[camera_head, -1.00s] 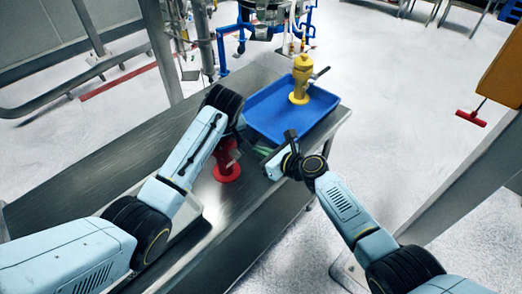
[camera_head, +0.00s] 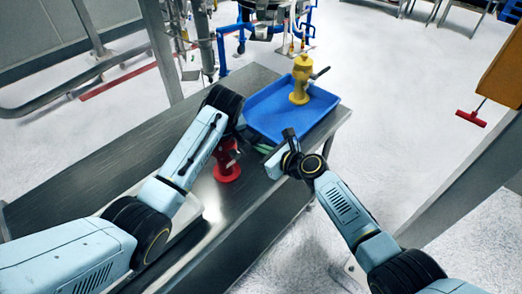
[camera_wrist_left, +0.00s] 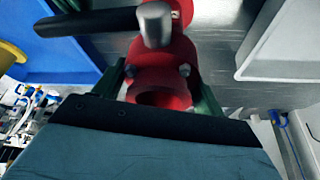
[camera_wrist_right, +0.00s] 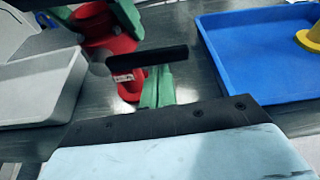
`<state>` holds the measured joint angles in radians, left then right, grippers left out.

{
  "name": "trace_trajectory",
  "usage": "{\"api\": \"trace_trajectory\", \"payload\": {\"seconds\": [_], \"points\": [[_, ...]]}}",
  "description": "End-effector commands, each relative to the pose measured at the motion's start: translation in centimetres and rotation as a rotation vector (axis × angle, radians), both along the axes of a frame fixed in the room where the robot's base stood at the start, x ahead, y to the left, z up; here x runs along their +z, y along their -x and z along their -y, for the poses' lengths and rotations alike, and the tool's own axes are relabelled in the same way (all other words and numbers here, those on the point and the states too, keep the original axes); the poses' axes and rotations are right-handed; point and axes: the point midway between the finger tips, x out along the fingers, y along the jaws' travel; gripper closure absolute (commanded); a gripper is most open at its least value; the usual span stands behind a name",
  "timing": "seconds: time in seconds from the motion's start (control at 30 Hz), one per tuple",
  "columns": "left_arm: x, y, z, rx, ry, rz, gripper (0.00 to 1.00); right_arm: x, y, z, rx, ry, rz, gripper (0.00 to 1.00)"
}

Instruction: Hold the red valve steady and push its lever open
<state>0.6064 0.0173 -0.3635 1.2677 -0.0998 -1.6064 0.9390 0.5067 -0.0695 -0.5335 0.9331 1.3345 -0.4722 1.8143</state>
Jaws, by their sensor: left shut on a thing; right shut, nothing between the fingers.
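The red valve (camera_head: 227,168) stands upright on the metal table, partly hidden by my left arm in the head view. In the left wrist view its red body (camera_wrist_left: 165,62) sits between the green fingers of my left gripper (camera_wrist_left: 162,88), which is shut on it. The black lever (camera_wrist_left: 90,22) with a grey metal hub (camera_wrist_left: 154,24) points left there. In the right wrist view, the green fingers of my right gripper (camera_wrist_right: 157,86) are shut and empty. They are close to the black lever (camera_wrist_right: 148,58), which crosses just above them; I cannot tell whether they touch.
A blue tray (camera_head: 263,98) holding a yellow valve (camera_head: 300,80) is at the table's far right end. A light grey tray (camera_wrist_right: 40,90) lies on the other side of the red valve. The metal table (camera_head: 110,180) is bare at the left.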

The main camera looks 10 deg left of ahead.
Motion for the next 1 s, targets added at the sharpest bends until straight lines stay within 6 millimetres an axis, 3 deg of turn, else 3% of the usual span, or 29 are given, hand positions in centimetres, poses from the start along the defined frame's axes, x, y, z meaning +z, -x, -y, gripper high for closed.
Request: {"api": "trace_trajectory", "payload": {"seconds": [0.57, 1.0], "points": [[0.0, 0.0, 0.0, 0.0, -0.001, 0.001, 0.78, 1.3, -0.1, -0.1, 0.0, 0.083, 0.127, 1.0], [0.0, 0.0, 0.0, -0.001, 0.0, 0.0, 0.78, 4.0, 0.3, -0.4, -0.003, 0.303, 0.438, 1.0]]}}
